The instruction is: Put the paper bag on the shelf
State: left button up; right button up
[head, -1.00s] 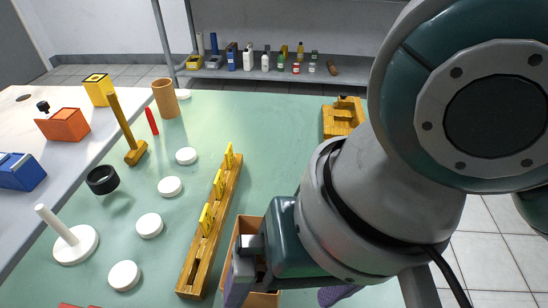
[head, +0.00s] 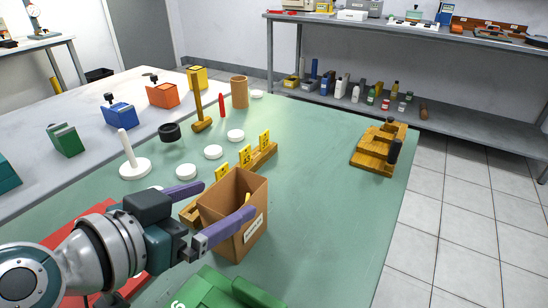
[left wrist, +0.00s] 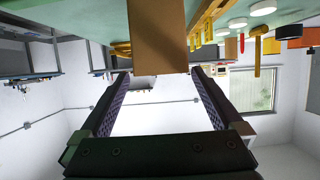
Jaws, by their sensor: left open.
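The paper bag (head: 236,243) is brown, open at the top and upright on the green table, with a pale label on its side. Something yellow shows at its mouth. It also shows in the left wrist view (left wrist: 158,35), upside down ahead of the fingers. My left gripper (head: 229,198) is open, its purple fingers reaching toward the bag, one on each side. I cannot tell whether they touch it. It also shows in the left wrist view (left wrist: 158,74). The grey shelf (head: 455,122) stands against the back wall. My right gripper is not in view.
The wooden rack with yellow tags (head: 264,156) is close behind the bag. A green case (head: 222,290) lies in front, with a red item at left. A wooden block holder (head: 372,155) sits at the far right. Bottles stand on the lower shelf; its right part is clear.

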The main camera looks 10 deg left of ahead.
aim_at(251, 184)
pick_arm(q)
jog(key=b+x, duration=0.1)
jog(key=x, duration=0.4)
jog(key=shift+a, duration=0.15)
jog(key=c, duration=1.5)
jog(key=shift+r, duration=0.1)
jog(key=shift+c, duration=0.2)
